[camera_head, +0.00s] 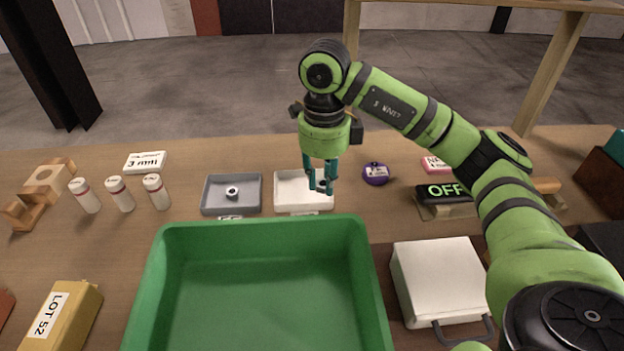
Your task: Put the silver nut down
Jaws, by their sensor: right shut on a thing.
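My right gripper (321,187) points down over the white tray (291,207), with its teal fingers shut on a small piece, the silver nut (322,185). The nut is mostly hidden between the fingertips, low over the tray; I cannot tell whether it touches the tray floor. A grey tray (214,207) stands just left of the white one and holds a small light ring-shaped nut (232,191) with a dark hole. My left gripper is not in view.
A large green bin (262,225) stands in front of the trays. Several white bottles (120,194) stand left. A purple round device (375,174), a black "OFF" display (442,192) and a white box (438,277) are at right. A yellow "LOT 52" box (68,317) lies front left.

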